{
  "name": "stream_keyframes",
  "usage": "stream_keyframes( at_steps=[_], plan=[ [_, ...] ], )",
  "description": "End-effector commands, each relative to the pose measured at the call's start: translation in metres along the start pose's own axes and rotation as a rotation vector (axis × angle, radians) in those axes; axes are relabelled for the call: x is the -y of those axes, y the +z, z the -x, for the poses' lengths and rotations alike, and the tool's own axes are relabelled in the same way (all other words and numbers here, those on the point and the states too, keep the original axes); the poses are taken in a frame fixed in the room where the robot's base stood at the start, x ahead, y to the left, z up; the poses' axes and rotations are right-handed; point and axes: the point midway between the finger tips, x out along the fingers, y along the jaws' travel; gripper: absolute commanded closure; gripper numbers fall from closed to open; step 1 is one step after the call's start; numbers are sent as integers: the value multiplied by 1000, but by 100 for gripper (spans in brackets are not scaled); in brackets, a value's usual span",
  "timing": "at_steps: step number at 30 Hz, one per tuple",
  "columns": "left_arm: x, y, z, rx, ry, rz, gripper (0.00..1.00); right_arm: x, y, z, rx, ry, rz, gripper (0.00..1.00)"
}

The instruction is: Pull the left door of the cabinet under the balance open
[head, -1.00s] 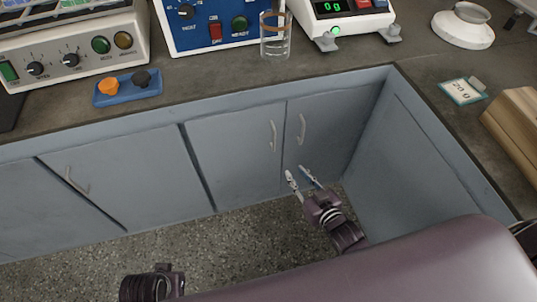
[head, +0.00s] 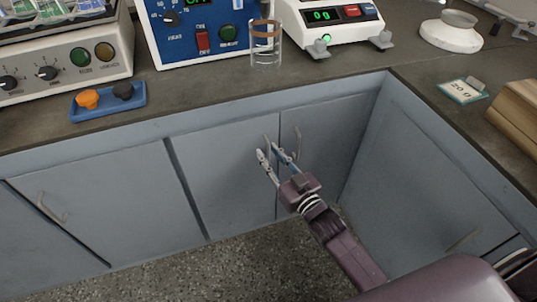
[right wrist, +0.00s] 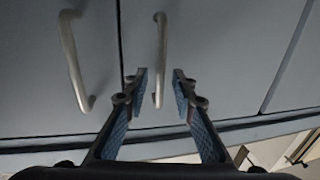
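The cabinet under the balance (head: 330,22) has a grey-blue left door (head: 225,180) and right door (head: 325,140). The left door looks shut, and its upright bar handle (head: 266,143) is near the seam. My right gripper (head: 270,155) is open at this handle, partly covering it in the head view. In the right wrist view, which appears upside down, the left door's handle (right wrist: 160,55) shows between the open fingers (right wrist: 159,82); contact cannot be told. The right door's handle (right wrist: 75,60) is beside them. My left gripper is out of view.
The countertop (head: 200,92) overhangs the doors. A glass beaker (head: 266,50) and a blue tray (head: 108,102) stand near its front edge. A side cabinet (head: 420,170) closes the corner on the right. Speckled floor (head: 230,262) lies clear before the doors.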

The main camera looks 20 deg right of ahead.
Motion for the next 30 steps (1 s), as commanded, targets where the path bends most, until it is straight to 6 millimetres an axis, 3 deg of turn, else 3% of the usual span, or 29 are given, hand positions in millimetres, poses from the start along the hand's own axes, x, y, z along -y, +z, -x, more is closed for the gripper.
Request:
stream_keyframes(
  at_steps=[11, 18, 30],
  plan=[
    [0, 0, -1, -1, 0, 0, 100, 0, 0, -8, 1, 0, -1, 76],
    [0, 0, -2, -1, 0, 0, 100, 0, 0, -8, 1, 0, -1, 100],
    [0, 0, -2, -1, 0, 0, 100, 0, 0, -8, 1, 0, -1, 100]
  ],
)
